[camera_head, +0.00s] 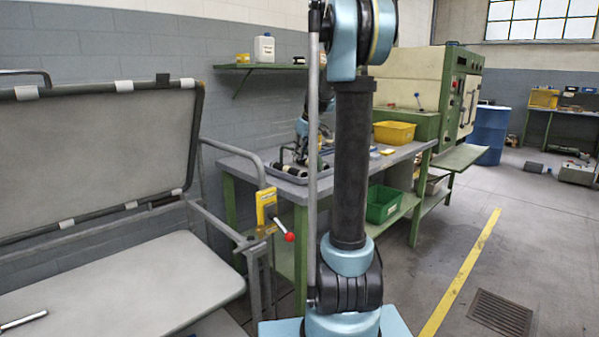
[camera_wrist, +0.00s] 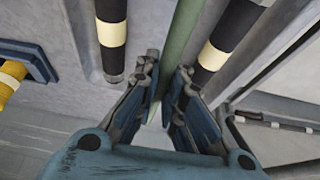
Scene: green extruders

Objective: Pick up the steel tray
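A grey tray (camera_head: 290,178), which looks like the steel tray, lies on the workbench with dark items in it, partly hidden by my arm. My gripper (camera_head: 302,152) is low over the tray area in the head view, small and partly hidden by my arm. In the wrist view my gripper (camera_wrist: 168,72) has its two fingers apart, with a gap between the tips. A green bar (camera_wrist: 180,45) shows beyond that gap. I cannot tell whether the fingers touch the tray or straddle its rim.
Black cylinders with cream bands (camera_wrist: 112,35) lie on both sides of my fingers. A yellow bin (camera_head: 394,132) stands on the workbench (camera_head: 240,163), and a green crate (camera_head: 383,204) on its lower shelf. A lever with a red knob (camera_head: 289,237) stands at the front left.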

